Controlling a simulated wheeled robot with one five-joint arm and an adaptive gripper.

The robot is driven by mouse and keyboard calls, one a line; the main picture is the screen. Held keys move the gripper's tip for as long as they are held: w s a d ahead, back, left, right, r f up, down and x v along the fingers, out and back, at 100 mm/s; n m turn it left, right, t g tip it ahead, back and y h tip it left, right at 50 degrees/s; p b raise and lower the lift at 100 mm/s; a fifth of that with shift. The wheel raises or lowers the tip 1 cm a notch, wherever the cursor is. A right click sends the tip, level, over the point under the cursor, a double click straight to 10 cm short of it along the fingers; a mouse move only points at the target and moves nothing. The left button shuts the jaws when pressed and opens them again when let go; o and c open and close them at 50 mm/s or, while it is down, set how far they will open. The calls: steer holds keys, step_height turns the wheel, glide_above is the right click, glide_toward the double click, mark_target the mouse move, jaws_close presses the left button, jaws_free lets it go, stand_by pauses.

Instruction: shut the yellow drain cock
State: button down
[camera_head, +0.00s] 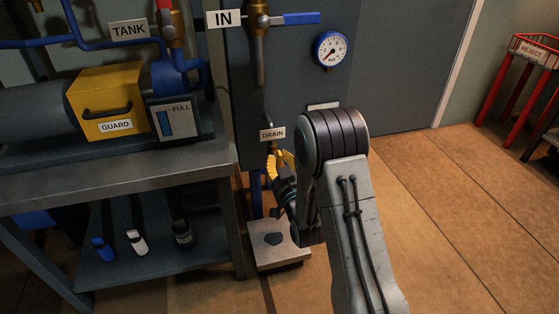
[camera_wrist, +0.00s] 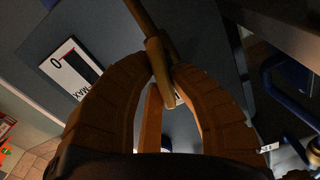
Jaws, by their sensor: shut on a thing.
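The drain cock is on the pipe below the DRAIN sign (camera_head: 272,134), low at the panel's left edge. In the head view my gripper (camera_head: 272,165) is there, with its yellow fingers partly hidden by my own arm. In the wrist view my gripper (camera_wrist: 164,70) has its two ribbed fingers closed in around the brass-yellow drain cock (camera_wrist: 156,50), with the tips against it. A narrow yellowish bar (camera_wrist: 151,120) shows between the fingers, possibly the cock's lever. The lever's angle to the pipe is unclear, as the fingers cover much of it.
A pale scale platform (camera_head: 270,255) with a dark mark stands on the floor below the drain. A metal bench (camera_head: 190,184) with the yellow GUARD box (camera_head: 100,85) is close on the left. A gauge (camera_head: 330,49) is on the panel above.

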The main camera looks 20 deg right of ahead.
mark_target(279, 153)
steer(key=shift+a, duration=0.1)
steer(key=c, duration=1.1)
jaws_free()
steer(key=shift+c, duration=0.2)
steer(key=shift+r, duration=5)
steer(key=shift+c, duration=0.2)
